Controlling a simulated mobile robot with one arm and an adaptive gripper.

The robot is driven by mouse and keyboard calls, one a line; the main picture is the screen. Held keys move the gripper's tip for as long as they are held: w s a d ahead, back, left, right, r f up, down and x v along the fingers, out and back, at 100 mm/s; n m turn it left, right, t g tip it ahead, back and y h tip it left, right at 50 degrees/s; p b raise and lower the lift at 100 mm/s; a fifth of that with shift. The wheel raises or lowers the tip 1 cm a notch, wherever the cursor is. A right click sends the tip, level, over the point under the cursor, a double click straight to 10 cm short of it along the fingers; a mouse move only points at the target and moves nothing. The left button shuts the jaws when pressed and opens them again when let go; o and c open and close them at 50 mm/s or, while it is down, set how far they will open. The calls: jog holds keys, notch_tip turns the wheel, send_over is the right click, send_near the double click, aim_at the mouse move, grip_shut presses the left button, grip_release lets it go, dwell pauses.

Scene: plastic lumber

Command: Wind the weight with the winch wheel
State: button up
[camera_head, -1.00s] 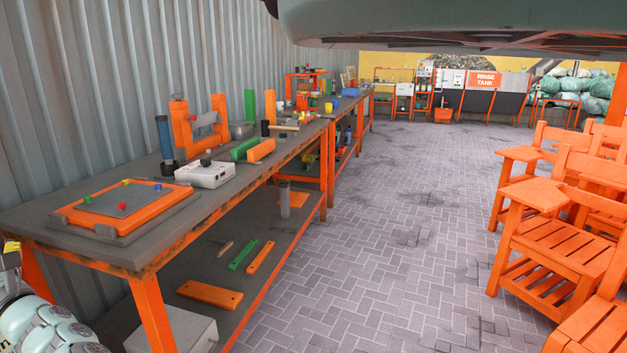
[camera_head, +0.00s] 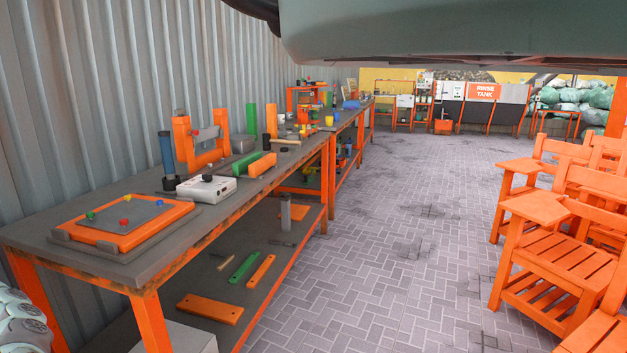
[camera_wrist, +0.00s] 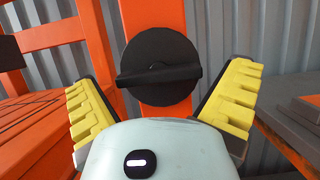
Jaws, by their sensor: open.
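In the wrist view a round black wheel (camera_wrist: 160,54) with a raised bar handle across its face is mounted on an upright orange post (camera_wrist: 152,12). I take it to be the winch wheel. The bar lies nearly level. My gripper (camera_wrist: 160,80) is open, with one yellow ridged finger on each side of the wheel. The fingers show no contact with it, and its distance ahead is hard to tell. I cannot identify a weight or a rope in either view. The head view does not show my gripper or this wheel.
A slatted orange chair (camera_wrist: 50,80) stands left of the post, and a bench edge (camera_wrist: 285,135) is at right. In the head view a long workbench (camera_head: 130,268) with boards and tools lines the corrugated wall. Orange chairs (camera_head: 545,247) stand at right; the floor (camera_head: 400,210) between is clear.

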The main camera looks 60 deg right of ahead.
jog(key=shift+w+a+r, duration=0.2)
jog(key=shift+w+a, duration=0.15)
jog(key=shift+w, duration=0.2)
jog(key=shift+c, duration=0.2)
jog(key=c, duration=0.9)
jog(key=shift+o, duration=0.2)
jog(key=shift+f+m+h+b, duration=0.1)
jog(key=shift+m+h+b, duration=0.4)
jog(key=shift+b, duration=0.5)
